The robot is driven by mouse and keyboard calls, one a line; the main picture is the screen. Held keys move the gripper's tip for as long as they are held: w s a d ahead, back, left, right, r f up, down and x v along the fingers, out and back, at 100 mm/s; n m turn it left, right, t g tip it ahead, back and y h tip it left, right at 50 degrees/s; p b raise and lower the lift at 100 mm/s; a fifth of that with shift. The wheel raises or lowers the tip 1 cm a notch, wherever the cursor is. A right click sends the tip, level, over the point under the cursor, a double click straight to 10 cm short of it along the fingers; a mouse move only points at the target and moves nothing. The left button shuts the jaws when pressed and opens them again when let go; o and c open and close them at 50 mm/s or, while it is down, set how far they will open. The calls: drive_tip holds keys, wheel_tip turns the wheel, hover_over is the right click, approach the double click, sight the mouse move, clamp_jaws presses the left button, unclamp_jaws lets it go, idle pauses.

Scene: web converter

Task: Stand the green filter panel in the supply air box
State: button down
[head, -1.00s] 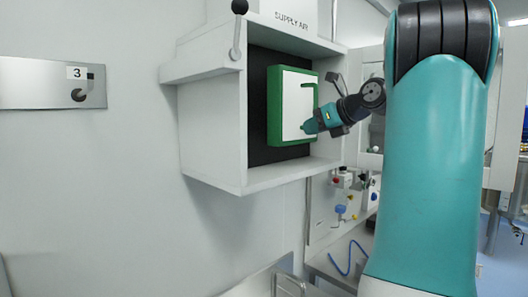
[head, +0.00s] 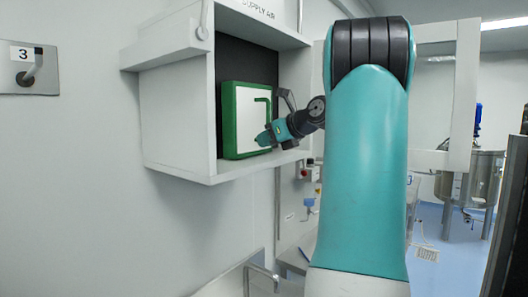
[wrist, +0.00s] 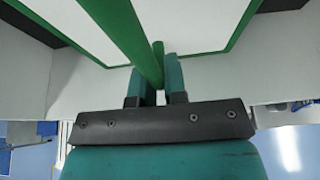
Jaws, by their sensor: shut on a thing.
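The green filter panel (head: 228,122), a white sheet in a green frame with a green handle on its face, is upright inside the supply air box (head: 180,108). Its lower edge appears at or just above the box floor; contact cannot be told. My gripper (head: 268,137) reaches in from the right at the panel's face. In the wrist view my gripper (wrist: 158,84) has its two fingers on either side of the green handle (wrist: 135,45), shut on it. The panel's back is hidden.
The box is wall-mounted with an open front and a black back. A lever latch (head: 203,20) hangs at its top front edge. A wall plate marked 3 (head: 28,68) is at left. A steel vessel (head: 470,178) stands far right.

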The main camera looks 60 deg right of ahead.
drive_tip(key=shift+w+f, duration=0.2)
drive_tip(key=shift+f, duration=0.15)
drive_tip(key=shift+s+d+r, duration=0.2)
drive_tip(key=shift+w+a, duration=0.15)
drive_tip(key=c, duration=1.2)
unclamp_jaws()
drive_tip(key=shift+f, duration=0.1)
drive_tip(key=shift+o, duration=0.2)
drive_tip(key=p+v, duration=0.3)
drive_tip(key=v, duration=0.9)
